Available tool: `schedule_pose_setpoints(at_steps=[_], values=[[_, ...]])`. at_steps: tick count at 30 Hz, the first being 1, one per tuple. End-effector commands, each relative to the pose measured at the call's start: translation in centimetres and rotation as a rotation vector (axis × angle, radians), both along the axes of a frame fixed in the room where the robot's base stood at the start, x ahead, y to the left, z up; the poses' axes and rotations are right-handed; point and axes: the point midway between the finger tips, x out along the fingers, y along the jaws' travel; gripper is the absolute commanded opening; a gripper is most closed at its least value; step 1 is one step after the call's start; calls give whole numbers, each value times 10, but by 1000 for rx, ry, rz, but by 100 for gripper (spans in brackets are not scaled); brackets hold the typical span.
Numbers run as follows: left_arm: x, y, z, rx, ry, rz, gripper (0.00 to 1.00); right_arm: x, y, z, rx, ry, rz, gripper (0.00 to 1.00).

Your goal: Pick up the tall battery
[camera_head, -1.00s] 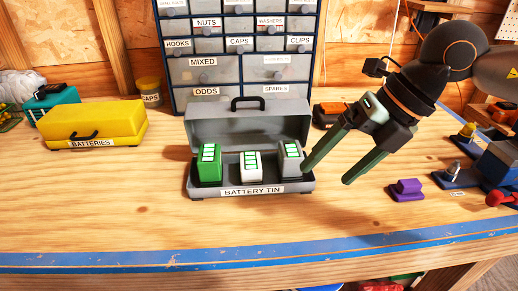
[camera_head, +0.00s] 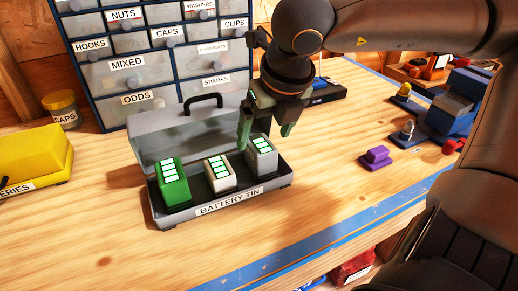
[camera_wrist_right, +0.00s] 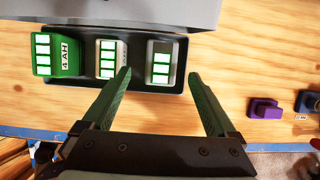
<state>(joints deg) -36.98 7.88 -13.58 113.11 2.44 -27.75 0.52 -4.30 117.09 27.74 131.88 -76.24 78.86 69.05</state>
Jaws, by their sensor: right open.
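The open battery tin (camera_head: 243,199) stands on the bench and holds three batteries in a row. A green battery (camera_head: 174,184) is at the left, a white one (camera_head: 220,174) in the middle and a grey one (camera_head: 263,156) at the right. The green and grey ones look taller than the white one. In the right wrist view the green battery (camera_wrist_right: 62,66) is marked 4 AH. My right gripper (camera_head: 264,142) is open above and behind the grey battery. In the wrist view its fingers (camera_wrist_right: 159,73) straddle the grey battery (camera_wrist_right: 160,62), apparently without touching it. My left gripper is out of view.
The tin's raised lid (camera_head: 180,140) stands behind the batteries, close to my right gripper. A drawer cabinet (camera_head: 150,75) is behind it. A yellow batteries box (camera_head: 35,160) is at the left, a purple block (camera_head: 375,157) at the right. The bench in front is clear.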

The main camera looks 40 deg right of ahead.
Motion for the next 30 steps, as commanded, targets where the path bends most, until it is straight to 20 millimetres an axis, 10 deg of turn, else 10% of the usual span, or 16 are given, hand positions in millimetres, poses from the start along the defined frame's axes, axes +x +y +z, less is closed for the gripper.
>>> schedule_pose_setpoints(at_steps=[26, 30], values=[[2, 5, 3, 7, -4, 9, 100, 23, -10, -59, 2, -1, 1, 92], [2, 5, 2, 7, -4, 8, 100, 23, -10, -58, 2, -1, 1, 77]])
